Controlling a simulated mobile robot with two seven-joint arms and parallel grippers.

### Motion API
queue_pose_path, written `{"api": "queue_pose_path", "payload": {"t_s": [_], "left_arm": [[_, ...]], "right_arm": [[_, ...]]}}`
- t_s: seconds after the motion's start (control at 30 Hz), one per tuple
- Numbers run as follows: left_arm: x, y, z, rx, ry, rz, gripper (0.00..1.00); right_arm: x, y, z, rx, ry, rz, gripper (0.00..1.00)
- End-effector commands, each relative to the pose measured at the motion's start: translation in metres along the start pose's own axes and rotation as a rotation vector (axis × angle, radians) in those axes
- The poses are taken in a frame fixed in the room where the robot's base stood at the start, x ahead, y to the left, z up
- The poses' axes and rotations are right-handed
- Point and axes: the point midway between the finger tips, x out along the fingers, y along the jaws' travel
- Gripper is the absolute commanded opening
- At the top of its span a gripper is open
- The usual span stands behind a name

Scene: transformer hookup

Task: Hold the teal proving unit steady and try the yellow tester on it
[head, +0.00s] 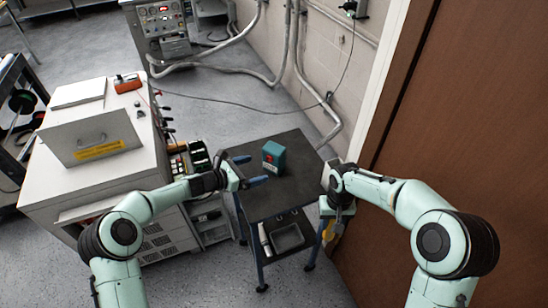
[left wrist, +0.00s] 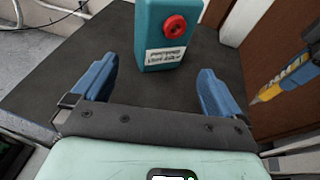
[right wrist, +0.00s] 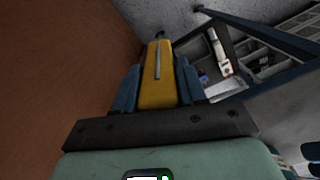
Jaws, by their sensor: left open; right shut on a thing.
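The teal proving unit (head: 274,157) stands upright on the dark top of a small table. In the left wrist view, the proving unit (left wrist: 160,52) shows a red round socket and a white label. My left gripper (head: 257,174) is open, its blue fingers (left wrist: 155,85) apart and pointing at the unit without touching it. My right gripper (right wrist: 157,88) is shut on the yellow tester (right wrist: 158,75), beside the table's right side. The tester's tip also shows at the right edge of the left wrist view (left wrist: 268,94).
The small dark table (head: 262,206) has a lower shelf with a tray (head: 289,236). A white cabinet (head: 90,170) stands to its left, with an orange device (head: 127,84) on top. A brown door (head: 470,110) is close on the right. Grey conduits (head: 226,68) run along the back wall.

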Motion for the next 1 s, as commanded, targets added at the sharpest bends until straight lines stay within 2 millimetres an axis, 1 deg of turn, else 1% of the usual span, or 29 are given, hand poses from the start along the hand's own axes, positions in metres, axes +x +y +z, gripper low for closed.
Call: {"api": "queue_pose_path", "payload": {"t_s": [0.03,0.2,0.4,0.5,0.7,0.97,1.0], "left_arm": [[0.009,0.0,0.003,0.001,-0.001,-0.002,1.0],[0.035,0.0,0.004,0.001,-0.001,-0.002,1.0],[0.061,0.001,0.004,0.002,-0.001,-0.001,1.0],[0.07,0.001,0.003,0.002,-0.001,-0.001,1.0],[0.079,0.0,0.002,0.002,0.0,0.0,1.0],[0.079,0.0,0.0,0.001,0.0,0.0,1.0],[0.079,0.0,0.001,0.001,0.0,0.0,0.94]], "right_arm": [[-0.006,0.0,-0.003,0.0,0.005,0.0,0.05],[-0.019,0.0,-0.008,0.0,0.015,0.0,0.05],[-0.032,0.0,-0.015,0.0,0.026,0.0,0.05],[-0.037,0.0,-0.017,0.0,0.031,0.0,0.05],[-0.041,0.0,-0.019,0.0,0.034,0.0,0.05],[-0.04,0.0,-0.019,0.0,0.033,0.0,0.05],[-0.04,0.0,-0.019,0.0,0.033,0.0,0.05]]}}
